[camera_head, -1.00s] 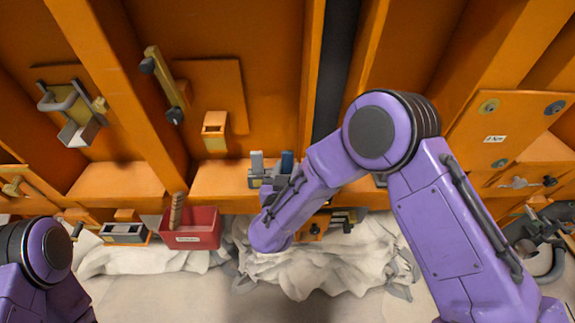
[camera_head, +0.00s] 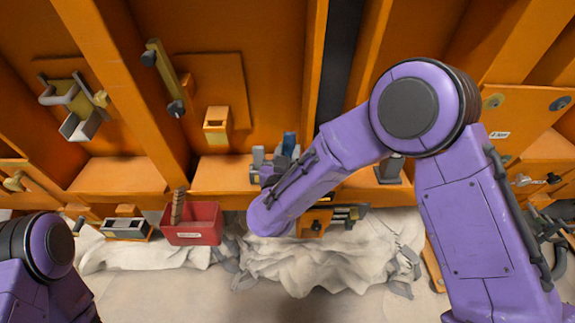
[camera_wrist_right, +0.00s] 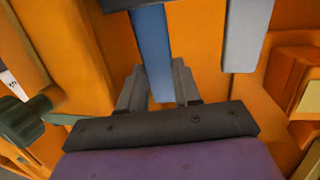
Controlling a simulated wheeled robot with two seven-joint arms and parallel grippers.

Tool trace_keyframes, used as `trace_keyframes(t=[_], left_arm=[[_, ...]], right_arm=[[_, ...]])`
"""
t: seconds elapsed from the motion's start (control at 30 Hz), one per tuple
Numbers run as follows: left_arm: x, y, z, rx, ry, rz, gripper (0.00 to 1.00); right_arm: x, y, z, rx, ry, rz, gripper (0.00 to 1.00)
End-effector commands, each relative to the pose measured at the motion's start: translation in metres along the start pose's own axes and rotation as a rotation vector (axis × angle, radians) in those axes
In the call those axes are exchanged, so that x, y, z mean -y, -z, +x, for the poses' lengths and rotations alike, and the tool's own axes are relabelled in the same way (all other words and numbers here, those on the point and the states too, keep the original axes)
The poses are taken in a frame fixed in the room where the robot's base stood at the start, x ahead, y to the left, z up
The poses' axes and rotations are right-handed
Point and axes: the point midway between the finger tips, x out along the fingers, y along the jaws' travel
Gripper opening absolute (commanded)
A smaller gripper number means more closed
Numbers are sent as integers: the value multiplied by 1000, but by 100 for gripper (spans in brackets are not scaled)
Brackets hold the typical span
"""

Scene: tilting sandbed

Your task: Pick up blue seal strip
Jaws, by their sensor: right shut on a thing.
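The blue seal strip (camera_head: 289,143) stands upright above the orange ledge in the head view, just beyond my right forearm. My right gripper (camera_head: 273,172) is mostly hidden behind that forearm. In the right wrist view, the blue strip (camera_wrist_right: 153,50) runs between the two grey fingers of my right gripper (camera_wrist_right: 157,85), which is shut on it. A grey strip (camera_head: 257,156) stands just left of the blue one; it also shows in the wrist view (camera_wrist_right: 246,35). Only a link of my left arm shows; its gripper is out of view.
An orange ledge (camera_head: 118,174) runs along the ribbed orange wall. A red bin (camera_head: 205,222) with a wooden-handled tool sits left of my right forearm. Crumpled white cloth (camera_head: 300,262) lies below. A yellow-handled latch (camera_head: 166,78) and small yellow box (camera_head: 216,122) are on the wall.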

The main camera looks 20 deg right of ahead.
Motion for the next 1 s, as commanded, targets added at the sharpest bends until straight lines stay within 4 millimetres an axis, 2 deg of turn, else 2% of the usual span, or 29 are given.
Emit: trace_keyframes(t=[0.13, 0.37, 0.6, 0.7, 0.83, 1.0], left_arm=[[0, -2, 5, 0, 0, 0, 45], [-1, -6, 15, 0, 0, 0, 45], [-2, -11, 26, 0, 0, 0, 45], [-3, -12, 29, 0, 0, 0, 45], [-3, -12, 30, 0, 0, 0, 45], [-3, -13, 31, 0, 0, 0, 45]], right_arm=[[0, 27, 0, -3, 1, 4, 0], [1, 23, -52, -1, 6, -2, 0], [0, 22, -124, -3, 5, -3, 0], [0, 23, -149, -3, 5, -3, 0], [0, 24, -170, -1, 2, -1, 0], [0, 24, -180, 0, 0, -1, 0]])
